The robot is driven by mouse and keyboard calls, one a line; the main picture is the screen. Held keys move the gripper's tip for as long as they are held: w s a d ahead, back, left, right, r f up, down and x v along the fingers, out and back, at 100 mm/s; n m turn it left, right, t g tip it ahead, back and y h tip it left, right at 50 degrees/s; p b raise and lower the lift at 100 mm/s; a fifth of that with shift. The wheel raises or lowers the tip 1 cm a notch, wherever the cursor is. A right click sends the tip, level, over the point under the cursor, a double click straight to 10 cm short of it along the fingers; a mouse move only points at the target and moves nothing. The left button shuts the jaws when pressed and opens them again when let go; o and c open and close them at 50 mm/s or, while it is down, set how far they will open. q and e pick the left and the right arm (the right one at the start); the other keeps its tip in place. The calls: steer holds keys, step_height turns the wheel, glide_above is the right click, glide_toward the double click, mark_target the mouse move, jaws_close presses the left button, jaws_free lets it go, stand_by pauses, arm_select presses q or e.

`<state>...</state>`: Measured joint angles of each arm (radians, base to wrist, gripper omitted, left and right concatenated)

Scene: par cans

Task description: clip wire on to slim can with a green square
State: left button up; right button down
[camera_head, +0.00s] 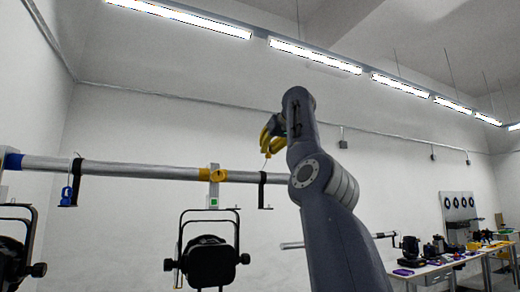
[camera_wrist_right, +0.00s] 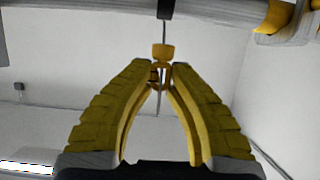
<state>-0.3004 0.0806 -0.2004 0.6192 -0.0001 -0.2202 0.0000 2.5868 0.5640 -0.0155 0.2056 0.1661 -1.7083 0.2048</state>
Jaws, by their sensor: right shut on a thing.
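A black can (camera_head: 209,262) hangs in a yoke below the pipe, with a green square (camera_head: 214,202) on its hanger. My right gripper (camera_head: 268,147) is raised above the pipe, right of that hanger. In the right wrist view my right gripper (camera_wrist_right: 160,70) has its yellow fingertips closed on a small yellow clip (camera_wrist_right: 163,52) of the wire (camera_wrist_right: 164,33). The wire runs from the clip towards a black strap (camera_wrist_right: 165,8). The can does not show in the wrist view. My left gripper is not in view.
The silver pipe (camera_head: 130,170) crosses at left, with a yellow band (camera_head: 213,175) and black straps (camera_head: 262,190). A blue clip (camera_head: 66,193) hangs at the left strap. Another can (camera_head: 12,258) is at far left. Tables with gear (camera_head: 430,268) stand at right.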

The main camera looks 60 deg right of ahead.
stand_by(0.5)
steer(key=shift+w+a+f, duration=0.2)
steer(key=shift+w+f, duration=0.1)
steer(key=shift+f, duration=0.1)
steer(key=shift+w+a+f, duration=0.9)
steer(key=shift+a+f, duration=0.75)
steer(key=shift+f, duration=0.75)
steer(key=shift+w+a+f, duration=0.9)
steer(key=shift+a+f, duration=0.75)
steer(key=shift+f, duration=0.7)
steer(key=shift+w+a+f, duration=0.9)
steer(key=shift+a+f, duration=0.75)
steer(key=shift+f, duration=0.75)
steer(key=shift+f, duration=0.9)
